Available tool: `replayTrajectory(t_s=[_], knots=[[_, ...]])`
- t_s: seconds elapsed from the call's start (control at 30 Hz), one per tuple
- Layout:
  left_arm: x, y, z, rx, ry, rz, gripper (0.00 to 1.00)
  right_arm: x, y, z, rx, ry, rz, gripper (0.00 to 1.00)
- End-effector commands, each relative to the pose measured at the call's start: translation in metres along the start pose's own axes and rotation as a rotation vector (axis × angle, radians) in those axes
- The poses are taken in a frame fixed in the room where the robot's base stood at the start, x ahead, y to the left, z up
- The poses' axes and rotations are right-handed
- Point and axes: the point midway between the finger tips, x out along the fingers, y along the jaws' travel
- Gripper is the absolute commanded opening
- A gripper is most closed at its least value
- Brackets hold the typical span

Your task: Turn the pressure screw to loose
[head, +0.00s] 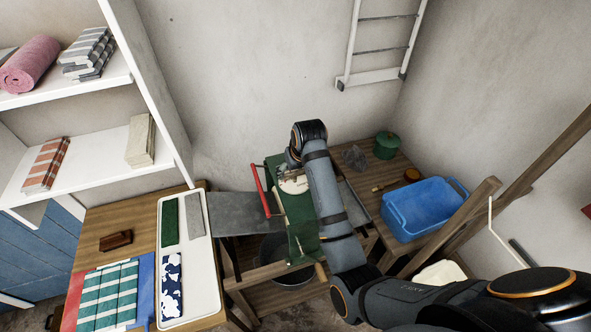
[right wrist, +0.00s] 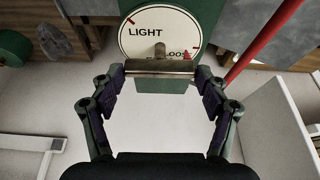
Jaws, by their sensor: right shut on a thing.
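The pressure screw's metal crossbar (right wrist: 160,67) lies level across the right wrist view, in front of a round white dial (right wrist: 145,32). The dial reads "LIGHT" at upper left and partly hidden "LOOSE" at lower right, with red marks near its edge. My right gripper (right wrist: 161,80) is shut on the crossbar, one finger at each end. In the head view the dial (head: 294,185) sits on top of the green wringer (head: 301,222), and my right arm partly covers it. The screw itself is mostly hidden there. My left gripper is not in view.
A red crank handle (head: 261,190) stands close left of the wringer. A blue tub (head: 425,208) and green pot (head: 386,144) stand on the right bench. A white tray (head: 205,290) and folded cloths lie on the left table. A dark bucket (head: 290,275) sits below.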

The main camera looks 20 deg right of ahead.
Motion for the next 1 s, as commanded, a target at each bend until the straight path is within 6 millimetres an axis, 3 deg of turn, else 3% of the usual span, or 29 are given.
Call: replayTrajectory(t_s=[0.6,0.63,0.7,0.8,1.0], knots=[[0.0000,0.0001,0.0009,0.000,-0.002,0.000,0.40,-0.0003,-0.0001,-0.0004,0.044,0.001,0.018,0.44],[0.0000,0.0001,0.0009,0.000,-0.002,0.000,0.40,-0.0003,-0.0001,-0.0004,0.044,0.001,0.018,0.79],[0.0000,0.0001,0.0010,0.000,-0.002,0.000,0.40,-0.0003,-0.0001,-0.0004,0.044,0.001,0.018,0.89],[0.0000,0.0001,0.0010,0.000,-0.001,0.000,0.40,-0.0002,-0.0001,-0.0003,0.043,0.001,0.018,0.98],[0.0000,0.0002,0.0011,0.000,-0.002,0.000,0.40,-0.0001,-0.0002,-0.0002,0.042,0.000,0.017,0.98]])
